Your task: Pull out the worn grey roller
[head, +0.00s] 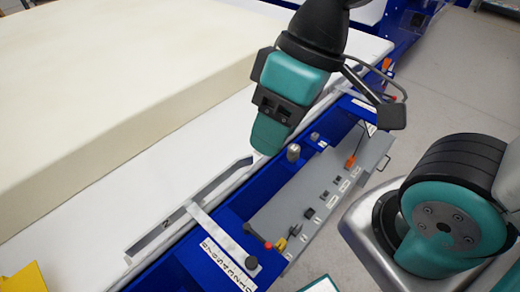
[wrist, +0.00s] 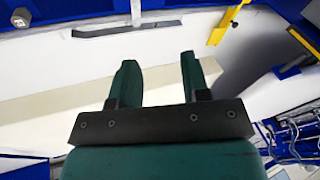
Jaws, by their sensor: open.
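A small grey cylinder (head: 293,152) stands upright on the blue frame, just right of my gripper's tip in the head view. It may be the worn grey roller, but I cannot tell for sure. My gripper (head: 266,140) points downward over the edge between the white bed and the blue frame. In the wrist view my gripper (wrist: 158,78) shows two teal fingers apart with nothing between them. A grey upright piece (wrist: 136,12) shows beyond the fingers at the top edge; I cannot tell what it is.
A large cream foam block (head: 100,90) lies on the white bed (head: 150,165). A numbered scale (head: 228,265) and a grey arm (head: 222,232) are at the front. Grey floor is right.

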